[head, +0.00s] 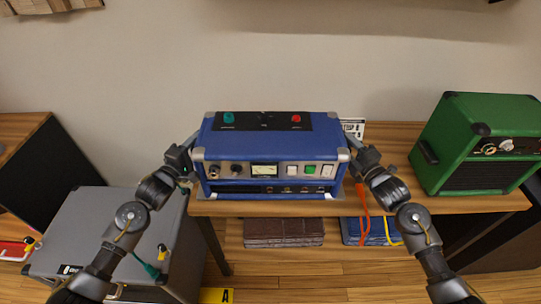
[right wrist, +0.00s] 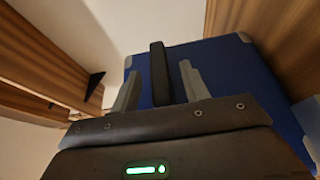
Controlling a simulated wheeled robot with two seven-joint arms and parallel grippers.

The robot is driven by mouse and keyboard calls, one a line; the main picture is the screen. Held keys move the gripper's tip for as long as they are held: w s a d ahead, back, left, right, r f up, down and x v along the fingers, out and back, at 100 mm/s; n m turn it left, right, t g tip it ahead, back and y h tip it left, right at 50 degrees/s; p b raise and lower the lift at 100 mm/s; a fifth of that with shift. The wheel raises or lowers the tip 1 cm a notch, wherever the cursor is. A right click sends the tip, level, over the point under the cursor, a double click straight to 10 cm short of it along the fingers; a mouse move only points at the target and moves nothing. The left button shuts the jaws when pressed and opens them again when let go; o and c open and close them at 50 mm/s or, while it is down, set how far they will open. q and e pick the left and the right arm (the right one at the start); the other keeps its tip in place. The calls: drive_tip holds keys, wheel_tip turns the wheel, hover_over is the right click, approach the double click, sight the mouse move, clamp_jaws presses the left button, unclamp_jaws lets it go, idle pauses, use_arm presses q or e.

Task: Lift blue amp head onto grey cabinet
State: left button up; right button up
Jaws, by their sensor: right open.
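The blue amp head (head: 270,145) with silver corners sits upright on a wooden bench, its front panel facing me. The grey cabinet (head: 110,225) stands lower at the left, with a mostly bare top. My left gripper (head: 191,146) is at the amp's left side; its jaws are too hidden to tell their state. My right gripper (head: 352,145) is at the amp's right side. In the right wrist view its fingers (right wrist: 158,88) are open on either side of a black handle (right wrist: 159,72) on the amp's blue side (right wrist: 220,75); I cannot tell whether they touch it.
A green amp (head: 485,140) stands at the bench's right end. The wooden bench (head: 400,150) has a bare stretch between the two amps. Brown and blue folded items (head: 284,232) lie on the lower shelf. A teal cable and a yellow-tipped plug are by the grey cabinet.

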use_arm(q)
clamp_jaws()
use_arm(e)
clamp_jaws()
idle(1.1)
use_arm(q)
drive_tip(key=shift+w+r, duration=0.1)
drive_tip(key=shift+r, duration=0.2)
use_arm(e)
drive_tip(key=shift+r, duration=0.3)
